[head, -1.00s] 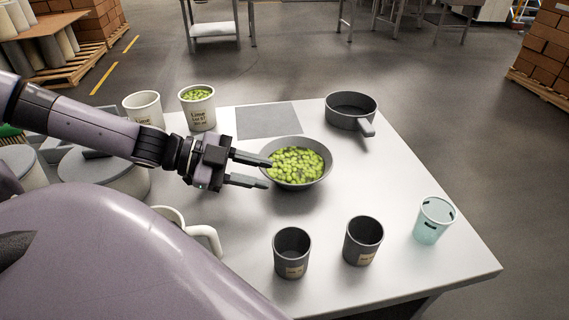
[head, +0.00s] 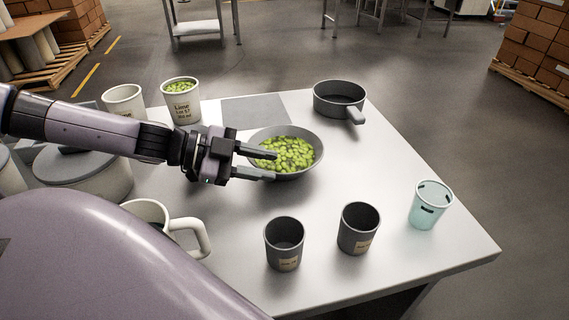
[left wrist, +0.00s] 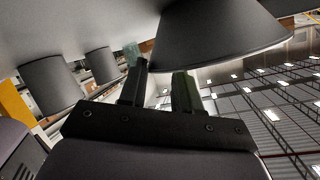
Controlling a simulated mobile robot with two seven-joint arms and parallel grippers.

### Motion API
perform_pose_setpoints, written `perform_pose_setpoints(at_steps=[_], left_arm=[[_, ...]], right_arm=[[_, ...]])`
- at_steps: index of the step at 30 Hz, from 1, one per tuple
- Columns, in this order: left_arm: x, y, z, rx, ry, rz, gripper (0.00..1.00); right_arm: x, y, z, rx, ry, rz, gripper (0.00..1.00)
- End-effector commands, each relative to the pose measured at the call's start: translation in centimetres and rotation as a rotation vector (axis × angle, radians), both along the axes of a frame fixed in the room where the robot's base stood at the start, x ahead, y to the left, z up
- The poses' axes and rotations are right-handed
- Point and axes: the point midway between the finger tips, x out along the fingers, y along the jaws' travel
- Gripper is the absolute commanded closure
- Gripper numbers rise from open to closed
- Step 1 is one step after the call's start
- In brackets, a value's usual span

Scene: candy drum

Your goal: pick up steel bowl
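The steel bowl (head: 318,160) is dark grey and holds many green candies. It stands upright on the table's middle and shows upside down in the left wrist view (left wrist: 215,35). My left gripper (head: 270,164) is open at the bowl's left side. In the head view its upper finger overlaps the bowl's left rim and its lower finger lies by the lower-left outer wall. In the left wrist view the gripper (left wrist: 160,80) shows a gap between its fingers, with one finger overlapping the rim. I cannot tell whether it touches the bowl. My right gripper is not in view.
On the table (head: 400,190) are two dark cups (head: 285,245) (head: 358,230), a teal cup (head: 430,205), a grey pan (head: 338,98), a white lime tub (head: 181,103) and a white mug (head: 150,212). A grey mat (head: 252,108) lies behind the bowl. Table to the bowl's right is clear.

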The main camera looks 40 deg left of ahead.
Motion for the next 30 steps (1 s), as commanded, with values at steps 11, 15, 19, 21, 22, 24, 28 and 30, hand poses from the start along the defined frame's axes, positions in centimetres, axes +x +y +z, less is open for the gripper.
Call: perform_pose_setpoints(at_steps=[11,15,19,21,22,24,28,30], left_arm=[[1.4,-1.3,-1.3,0.003,0.001,0.002,0.67],[1.7,-1.7,-1.3,0.002,0.000,0.001,0.67],[1.9,-1.9,-1.2,0.000,0.001,0.002,0.67],[1.9,-2.0,-1.1,0.000,0.001,0.002,0.67],[1.9,-2.0,-1.1,0.000,0.001,0.002,0.67],[1.9,-2.0,-1.1,0.000,-0.001,0.002,0.67],[1.9,-1.9,-1.1,0.000,-0.001,0.002,0.87],[1.9,-1.9,-1.1,0.000,-0.001,0.002,1.00]], right_arm=[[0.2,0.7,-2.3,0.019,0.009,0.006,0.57],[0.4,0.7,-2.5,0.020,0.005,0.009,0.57],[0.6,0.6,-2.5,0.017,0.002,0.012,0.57],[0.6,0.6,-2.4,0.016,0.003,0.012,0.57],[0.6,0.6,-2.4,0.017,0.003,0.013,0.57],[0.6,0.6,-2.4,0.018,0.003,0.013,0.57],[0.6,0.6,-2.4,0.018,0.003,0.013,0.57],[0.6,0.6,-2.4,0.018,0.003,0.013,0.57]])
